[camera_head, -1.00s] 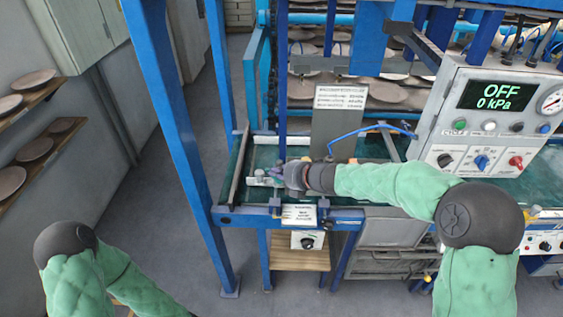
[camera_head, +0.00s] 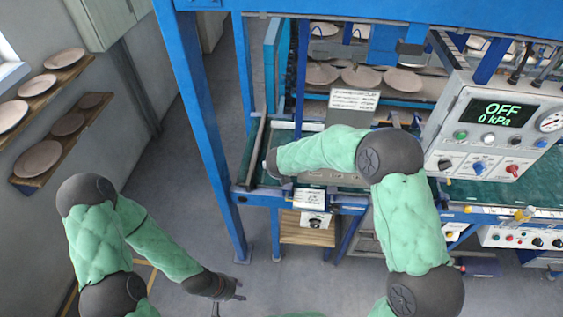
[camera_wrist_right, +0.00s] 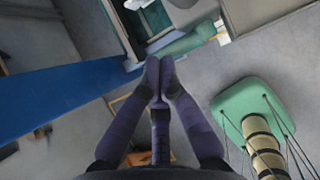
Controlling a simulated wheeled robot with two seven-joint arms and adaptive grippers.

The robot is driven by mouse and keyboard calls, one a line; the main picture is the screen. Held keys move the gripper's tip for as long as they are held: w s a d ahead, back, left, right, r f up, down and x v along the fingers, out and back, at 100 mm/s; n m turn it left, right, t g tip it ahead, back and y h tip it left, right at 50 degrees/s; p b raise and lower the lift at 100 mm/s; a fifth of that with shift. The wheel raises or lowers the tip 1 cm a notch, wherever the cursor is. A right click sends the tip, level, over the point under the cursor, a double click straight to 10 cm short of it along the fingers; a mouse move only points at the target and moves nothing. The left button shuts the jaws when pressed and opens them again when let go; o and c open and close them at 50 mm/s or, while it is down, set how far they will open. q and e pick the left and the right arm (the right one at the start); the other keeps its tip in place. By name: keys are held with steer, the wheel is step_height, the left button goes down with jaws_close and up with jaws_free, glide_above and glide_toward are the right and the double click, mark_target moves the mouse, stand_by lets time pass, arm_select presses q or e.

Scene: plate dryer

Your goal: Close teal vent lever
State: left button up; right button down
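I cannot pick out the teal vent lever for certain. In the right wrist view a muted teal bar (camera_wrist_right: 188,42) lies just beyond my right fingertips; I cannot tell whether it is the lever or whether they touch. My right gripper (camera_wrist_right: 158,72) has its fingers together, with nothing visible between them. In the head view it is hidden behind my green forearm, by the machine's front left corner. My left gripper (camera_head: 230,296) hangs low over the floor, well in front of the machine, fingers apart and empty.
The blue upright (camera_head: 205,130) stands left of my right forearm. The control panel (camera_head: 490,125) reads OFF, 0 kPa. A labelled knob box (camera_head: 315,221) sits under the front rail. Shelves with plates (camera_head: 40,155) line the left wall. Floor between is clear.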

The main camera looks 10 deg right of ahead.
steer(key=shift+a+f, duration=0.2)
steer(key=shift+f, duration=0.15)
steer(key=shift+r, duration=0.1)
stand_by(0.6)
steer(key=w+a+p+v, duration=0.1)
steer(key=p+v, duration=0.3)
steer(key=v, duration=1.1)
steer(key=shift+r+p, duration=0.3)
